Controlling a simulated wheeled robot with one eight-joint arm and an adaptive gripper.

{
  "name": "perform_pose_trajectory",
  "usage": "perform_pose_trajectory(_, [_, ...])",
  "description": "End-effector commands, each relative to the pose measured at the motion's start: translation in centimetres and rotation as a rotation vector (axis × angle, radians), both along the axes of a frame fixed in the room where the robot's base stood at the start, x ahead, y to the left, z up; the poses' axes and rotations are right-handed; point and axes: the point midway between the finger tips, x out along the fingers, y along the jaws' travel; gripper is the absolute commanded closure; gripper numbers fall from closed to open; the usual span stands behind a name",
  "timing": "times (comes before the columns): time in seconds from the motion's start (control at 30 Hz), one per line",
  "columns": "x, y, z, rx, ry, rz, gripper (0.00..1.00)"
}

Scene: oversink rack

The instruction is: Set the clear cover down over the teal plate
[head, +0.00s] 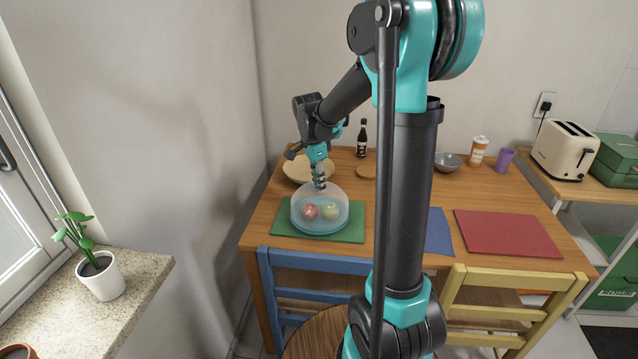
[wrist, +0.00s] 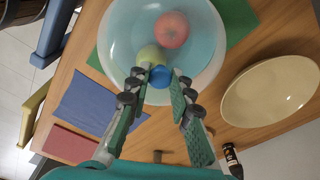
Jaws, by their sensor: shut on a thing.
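The clear cover (head: 342,204), a see-through dome with a blue knob (wrist: 160,76), is over the teal plate (head: 318,228) on the left green mat. A red fruit (head: 310,211) and a yellow-green fruit (head: 330,211) show through it; in the wrist view they are the red fruit (wrist: 171,29) and the green fruit (wrist: 150,55). My gripper (head: 319,185) points down and is shut on the knob, with a finger on either side in the wrist view (wrist: 161,77). I cannot tell whether the cover's rim touches the plate or hangs just above it.
A cream bowl (wrist: 268,92) stands close behind the cover. The green mat (head: 284,229) lies beneath. A dark bottle (head: 362,140), a grey bowl (head: 447,163) and a purple cup (head: 505,160) stand farther back. A red mat (head: 508,234) lies bare at right. Chairs line the front edge.

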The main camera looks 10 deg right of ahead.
Motion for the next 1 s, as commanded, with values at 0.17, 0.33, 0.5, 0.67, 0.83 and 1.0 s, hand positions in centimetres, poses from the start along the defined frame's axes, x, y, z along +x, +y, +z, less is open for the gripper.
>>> perform_pose_trajectory(0.17, [0.0, 0.0, -0.2, 0.000, 0.000, 0.000, 1.00])
perform_pose_trajectory(0.33, [0.0, 0.0, -0.5, 0.000, 0.000, 0.000, 1.00])
perform_pose_trajectory(0.5, [0.0, 0.0, -0.7, 0.000, 0.000, 0.000, 1.00])
perform_pose_trajectory(0.67, [0.0, 0.0, -0.9, 0.000, 0.000, 0.000, 1.00])
perform_pose_trajectory(0.83, [0.0, 0.0, -1.1, 0.000, 0.000, 0.000, 0.78])
perform_pose_trajectory(1.0, [0.0, 0.0, -1.1, 0.000, 0.000, 0.000, 0.57])
